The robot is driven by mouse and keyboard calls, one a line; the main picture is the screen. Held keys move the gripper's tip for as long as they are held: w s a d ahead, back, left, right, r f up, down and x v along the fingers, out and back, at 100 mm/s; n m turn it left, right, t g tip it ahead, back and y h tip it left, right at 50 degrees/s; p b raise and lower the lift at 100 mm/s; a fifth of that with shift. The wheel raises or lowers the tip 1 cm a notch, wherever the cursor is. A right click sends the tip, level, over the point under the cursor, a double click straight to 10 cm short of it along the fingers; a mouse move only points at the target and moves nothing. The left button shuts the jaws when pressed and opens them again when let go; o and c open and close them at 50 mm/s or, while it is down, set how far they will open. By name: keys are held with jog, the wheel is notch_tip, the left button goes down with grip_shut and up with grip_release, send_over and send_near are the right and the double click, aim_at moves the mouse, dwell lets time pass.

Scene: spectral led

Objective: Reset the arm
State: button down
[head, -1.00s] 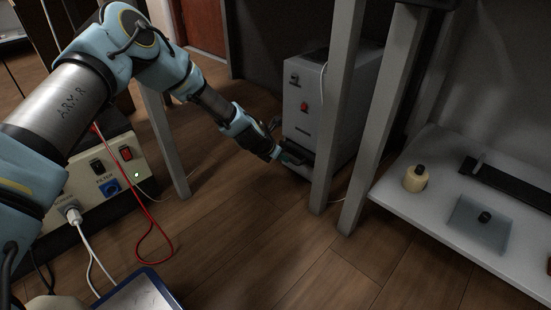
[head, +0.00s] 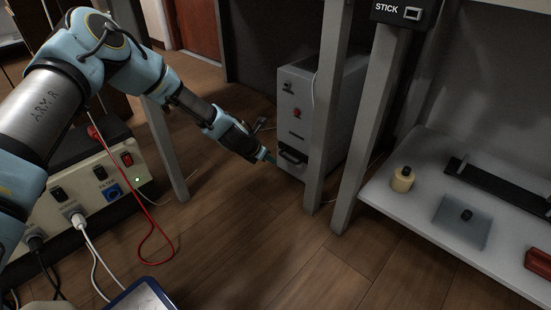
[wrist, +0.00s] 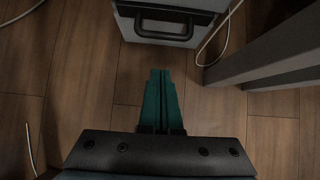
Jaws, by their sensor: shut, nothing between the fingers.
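My arm reaches from the left of the head view down toward the floor. My gripper (head: 270,158) is at its end, just left of the lower front of a grey cabinet (head: 296,125). In the wrist view, my gripper (wrist: 161,72) shows two teal fingers pressed together, with nothing between them. They point at the cabinet's lower front, which has a black handle (wrist: 165,20). A gap of wooden floor shows between the fingertips and the cabinet.
Grey table legs (head: 362,130) stand right of the cabinet. A power box (head: 85,185) with a looping red cable (head: 140,245) sits at left. Wooden floor is clear in the middle.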

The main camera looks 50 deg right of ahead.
jog(key=p+v, duration=0.2)
jog(key=v, duration=0.4)
jog(key=shift+a, duration=0.1)
jog(key=w+a+r+m+t+y+p, duration=0.1)
jog(key=w+a+r+m, duration=0.4)
jog(key=a, duration=0.4)
jog(key=w+a+r+m+y+p, duration=0.1)
jog(key=w+a+r+m, duration=0.1)
jog(key=w+a+r, duration=0.55)
jog(key=w+a+r+m+t+y+p, duration=0.15)
jog(key=a+r+m, duration=0.25)
jog(key=a, duration=0.7)
jog(key=s+a+r+m+y+p, duration=0.15)
jog(key=a+r, duration=0.35)
jog(key=a, duration=0.5)
jog(key=s+a+r+m+y, duration=0.1)
jog(key=s+a+r+m, duration=0.3)
jog(key=a, duration=0.6)
jog(key=s+a+r+m+y+p, duration=0.15)
jog(key=a+r, duration=0.35)
jog(key=a, duration=0.5)
notch_tip(320, 180, up, 38)
jog(key=p, duration=3.7)
jog(key=shift+s+r+m, duration=0.15)
jog(key=shift+s+m, duration=0.15)
